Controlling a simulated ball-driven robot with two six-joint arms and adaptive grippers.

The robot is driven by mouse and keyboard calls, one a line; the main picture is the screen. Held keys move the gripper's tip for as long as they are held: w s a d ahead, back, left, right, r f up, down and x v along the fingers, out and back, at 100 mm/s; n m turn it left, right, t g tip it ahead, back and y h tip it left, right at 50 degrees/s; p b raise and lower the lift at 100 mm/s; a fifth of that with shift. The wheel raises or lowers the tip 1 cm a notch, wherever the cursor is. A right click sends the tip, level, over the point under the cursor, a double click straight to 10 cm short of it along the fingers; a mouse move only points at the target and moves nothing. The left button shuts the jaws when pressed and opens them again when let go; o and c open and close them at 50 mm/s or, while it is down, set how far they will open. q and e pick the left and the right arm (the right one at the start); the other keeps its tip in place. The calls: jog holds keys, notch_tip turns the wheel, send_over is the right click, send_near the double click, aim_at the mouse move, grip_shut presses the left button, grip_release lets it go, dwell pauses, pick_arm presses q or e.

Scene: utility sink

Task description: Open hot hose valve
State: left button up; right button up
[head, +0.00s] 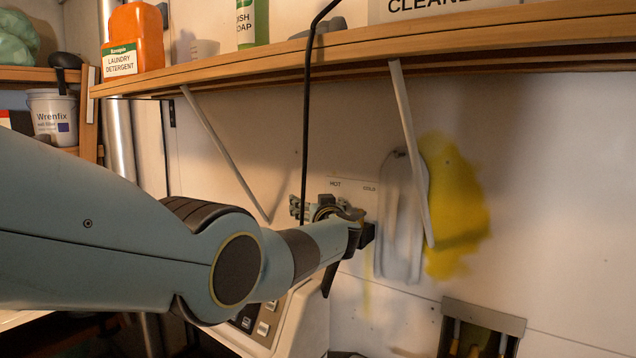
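My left arm reaches in from the left, and its dark gripper (350,238) is up against the wall fittings. The HOT label (335,184) is on the wall just above it, with a smaller COLD label (369,188) to the right. The hot hose valve (325,204) is below the HOT label and partly hidden behind my wrist and gripper. I cannot tell whether the fingers touch its handle or how far the handle is turned. One finger points down; the fingertips' gap is not clear. My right gripper is out of view.
A wooden shelf (360,52) with detergent (136,38) runs above, held by slanted metal brackets (412,150). A thin black rod or hose (306,120) drops toward the valve. A whitish hanging object (402,215) and a yellow wall stain are right. A white appliance (306,318) stands below.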

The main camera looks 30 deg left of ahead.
pick_arm(q)
notch_tip(320, 180, up, 9)
jog(key=shift+f, duration=0.1)
dwell(0.3)
